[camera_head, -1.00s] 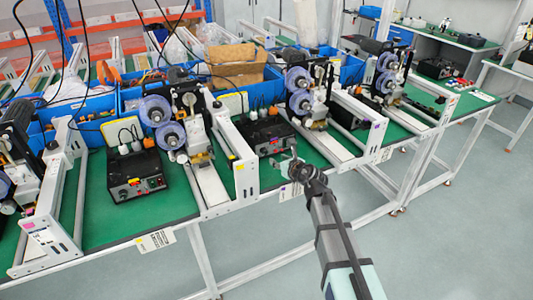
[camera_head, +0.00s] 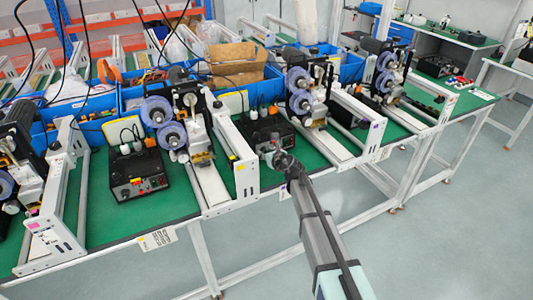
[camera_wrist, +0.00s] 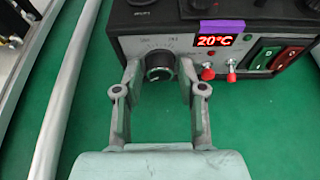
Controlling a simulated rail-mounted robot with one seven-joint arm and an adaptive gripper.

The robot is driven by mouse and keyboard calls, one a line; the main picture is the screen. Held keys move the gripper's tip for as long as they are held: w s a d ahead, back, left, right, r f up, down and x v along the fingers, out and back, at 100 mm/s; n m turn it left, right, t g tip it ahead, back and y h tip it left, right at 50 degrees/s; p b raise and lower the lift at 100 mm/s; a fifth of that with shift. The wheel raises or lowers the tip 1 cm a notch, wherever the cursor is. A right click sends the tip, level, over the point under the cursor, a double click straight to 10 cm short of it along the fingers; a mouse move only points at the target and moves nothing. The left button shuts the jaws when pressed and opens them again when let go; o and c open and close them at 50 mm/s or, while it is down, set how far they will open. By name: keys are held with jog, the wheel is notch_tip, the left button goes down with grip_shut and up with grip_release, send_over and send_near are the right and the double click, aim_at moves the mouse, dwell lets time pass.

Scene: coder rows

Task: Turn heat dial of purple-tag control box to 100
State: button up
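The black control box (camera_wrist: 275,15) with a purple tag (camera_wrist: 222,26) fills the top of the wrist view. Its red display (camera_wrist: 213,41) reads 20°C. The heat dial (camera_wrist: 159,66), a black knob with a silver rim, sits on the grey front panel left of the display. My gripper (camera_wrist: 160,78) is open, with one finger on each side of the dial; I cannot tell whether they touch it. In the head view the box (camera_head: 268,130) stands on the green bench, and my gripper (camera_head: 274,152) is at its front, partly hiding it.
Red-tipped toggles (camera_wrist: 208,72) and green and red rocker switches (camera_wrist: 272,58) are right of the dial. A grey rail (camera_wrist: 68,90) runs along the left. Another control box (camera_head: 137,175) and white machine frames stand on the green bench (camera_head: 110,225).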

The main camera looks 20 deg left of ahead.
grip_shut()
jog(key=shift+w+r+m+g+y+p, duration=0.15)
jog(key=shift+m+g+y+p, duration=0.45)
jog(key=shift+m, duration=0.4)
jog(key=m+y, duration=0.1)
jog(key=m, duration=0.1)
jog(key=m+g+y, duration=0.1)
jog(key=shift+w+d+f+m+p, duration=0.2)
jog(key=shift+m+p, duration=0.1)
jog(key=shift+m, duration=0.1)
jog(key=m+g+y+b, duration=0.1)
jog(key=m+y, duration=0.1)
jog(key=m, duration=0.2)
jog(key=shift+f, duration=0.2)
jog(key=shift+m+y+b, duration=1.1)
jog(key=shift+m+b, duration=0.15)
jog(key=shift+m, duration=0.75)
